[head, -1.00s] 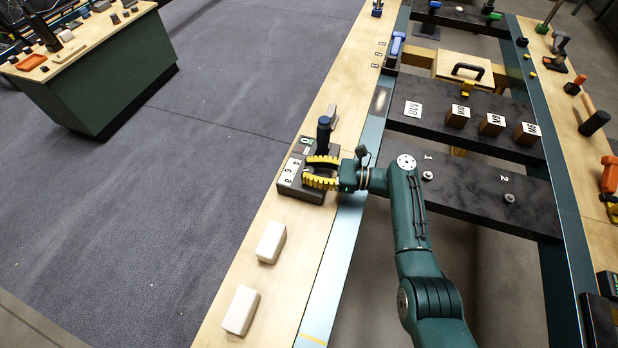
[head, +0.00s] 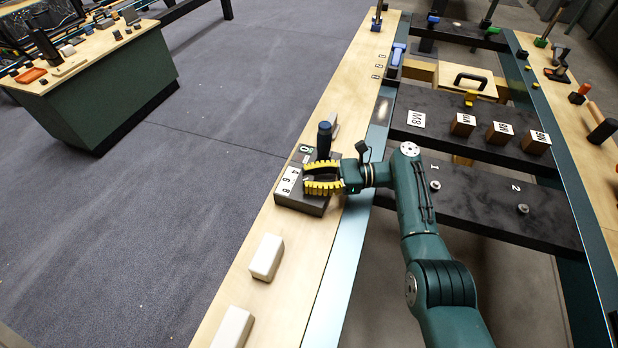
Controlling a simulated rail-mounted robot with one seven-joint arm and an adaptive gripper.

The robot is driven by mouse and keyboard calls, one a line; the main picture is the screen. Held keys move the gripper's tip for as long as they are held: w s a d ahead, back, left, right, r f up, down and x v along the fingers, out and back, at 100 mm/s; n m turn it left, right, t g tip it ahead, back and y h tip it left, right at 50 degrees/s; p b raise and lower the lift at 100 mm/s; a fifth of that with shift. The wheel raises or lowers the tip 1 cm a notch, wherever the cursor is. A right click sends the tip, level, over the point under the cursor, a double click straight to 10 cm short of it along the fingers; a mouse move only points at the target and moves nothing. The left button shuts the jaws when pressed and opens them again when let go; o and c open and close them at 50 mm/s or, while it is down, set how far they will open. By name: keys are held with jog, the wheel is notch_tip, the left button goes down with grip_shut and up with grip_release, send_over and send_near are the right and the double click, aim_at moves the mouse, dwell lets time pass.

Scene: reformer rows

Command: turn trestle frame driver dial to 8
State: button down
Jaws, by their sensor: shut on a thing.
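The driver dial unit is a dark block (head: 312,206) on the near part of the left wooden rail. Its white label strip shows 6 and 8, with a 0 on a separate tag at its far end. My gripper (head: 309,178), with yellow ribbed fingers, reaches in from the right over the block. Its fingers are closed on the dial on the block's top. The dial is mostly hidden between them, so its pointer and setting cannot be read. A dark upright cylinder (head: 325,138) stands just behind the fingers.
Two white blocks (head: 266,257) lie on the rail in front of the dial unit. Dark cross shelves (head: 470,200) with labelled brown blocks (head: 463,124) and numbered studs are to the right. A green-sided bench (head: 110,95) stands far left. Open floor lies between.

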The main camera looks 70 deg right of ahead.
jog(key=c, duration=0.8)
grip_release()
jog(key=v, duration=0.7)
jog(key=shift+s+d, duration=0.1)
jog(key=shift+s, duration=0.15)
